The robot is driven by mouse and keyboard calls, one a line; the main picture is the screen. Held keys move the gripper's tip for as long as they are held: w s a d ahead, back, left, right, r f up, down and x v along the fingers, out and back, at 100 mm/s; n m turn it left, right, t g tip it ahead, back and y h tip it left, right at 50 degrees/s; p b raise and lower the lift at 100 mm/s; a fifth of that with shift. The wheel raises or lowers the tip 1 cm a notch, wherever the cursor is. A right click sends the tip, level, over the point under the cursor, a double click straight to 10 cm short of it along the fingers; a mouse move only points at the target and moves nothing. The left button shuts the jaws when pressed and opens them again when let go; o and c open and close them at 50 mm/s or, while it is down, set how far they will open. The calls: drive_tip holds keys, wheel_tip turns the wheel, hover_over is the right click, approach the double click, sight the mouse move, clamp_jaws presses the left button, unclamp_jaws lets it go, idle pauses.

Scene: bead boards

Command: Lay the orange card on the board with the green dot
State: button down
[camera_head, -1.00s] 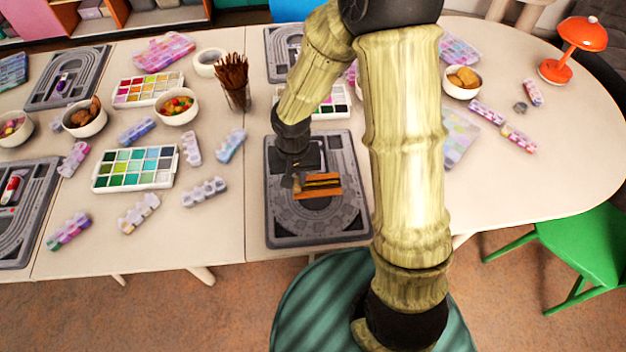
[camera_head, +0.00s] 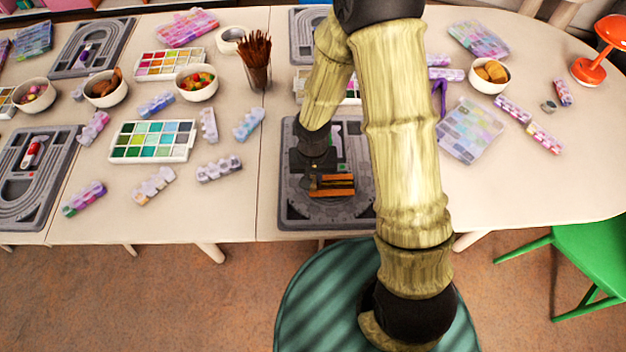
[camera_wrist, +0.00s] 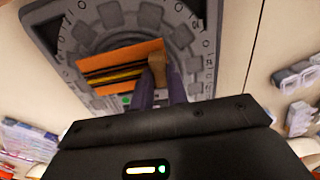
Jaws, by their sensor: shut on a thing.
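The orange card (camera_head: 333,190), with dark stripes across it, is over the near half of the grey board (camera_head: 297,213) in front of me. In the wrist view the card (camera_wrist: 100,65) lies flat across the grey ring pattern of the board (camera_wrist: 205,42). My gripper (camera_head: 315,184) is at its left end. In the wrist view my gripper (camera_wrist: 158,88) is shut on a tan knob at the card's end. I cannot tell whether the card touches the board. A small green dot (camera_wrist: 125,100) shows beside the card in the wrist view.
Other grey boards lie at the left (camera_head: 62,190) and far left (camera_head: 110,45). A paint tray (camera_head: 150,140), several bead strips and a pencil cup (camera_head: 258,75) stand left of my arm. A bowl (camera_head: 490,78) and bead trays are on the right. My arm hides part of the board.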

drive_tip(key=shift+f, duration=1.15)
drive_tip(key=shift+f, duration=0.15)
drive_tip(key=c, duration=1.4)
unclamp_jaws()
wheel_tip(320, 180, up, 12)
drive_tip(key=shift+r+p, duration=0.2)
drive_tip(key=shift+p, duration=0.9)
